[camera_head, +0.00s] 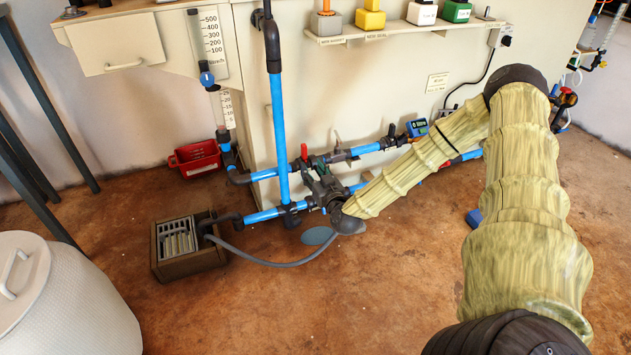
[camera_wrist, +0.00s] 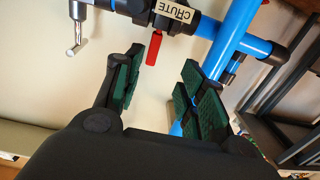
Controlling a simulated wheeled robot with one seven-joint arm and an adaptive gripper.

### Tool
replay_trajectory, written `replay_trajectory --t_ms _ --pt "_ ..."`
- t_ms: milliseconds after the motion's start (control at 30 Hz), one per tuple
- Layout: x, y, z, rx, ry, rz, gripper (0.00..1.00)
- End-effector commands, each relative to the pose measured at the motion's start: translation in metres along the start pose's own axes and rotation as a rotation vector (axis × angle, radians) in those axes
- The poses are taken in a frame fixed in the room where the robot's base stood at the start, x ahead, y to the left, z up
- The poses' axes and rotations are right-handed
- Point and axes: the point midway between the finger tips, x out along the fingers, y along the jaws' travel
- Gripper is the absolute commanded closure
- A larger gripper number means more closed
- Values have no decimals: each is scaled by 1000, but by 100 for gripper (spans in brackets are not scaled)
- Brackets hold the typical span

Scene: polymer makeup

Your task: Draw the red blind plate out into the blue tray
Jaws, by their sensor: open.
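A flat red piece (camera_wrist: 153,47), which looks like the red blind plate, hangs from a dark fitting under a label reading "CHUTE" (camera_wrist: 173,11). My gripper (camera_wrist: 162,62) is open, with the green-padded fingers spread on either side of the view of the red piece; I see no contact. In the head view, my gripper (camera_head: 328,192) is by the black valve cluster on the blue pipes and is partly hidden by my wrist. A small red part (camera_head: 304,152) shows above it; I cannot tell if it is the same piece. A blue object (camera_head: 474,217), perhaps the blue tray, lies on the floor, mostly hidden by my arm.
Blue pipes (camera_head: 279,130) run up and along the cream panel. A grey hose crosses the floor to a wooden box (camera_head: 189,258). A red bin (camera_head: 195,158) stands by the wall. A white drum (camera_head: 72,305) stands front left.

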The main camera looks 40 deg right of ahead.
Motion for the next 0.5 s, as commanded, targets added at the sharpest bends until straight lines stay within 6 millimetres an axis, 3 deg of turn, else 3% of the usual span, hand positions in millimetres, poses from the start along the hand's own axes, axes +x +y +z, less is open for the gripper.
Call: replay_trajectory --t_ms 267,500 --pt "13 10 1 -7 26 19 60" --pt "46 11 3 -7 25 19 60"
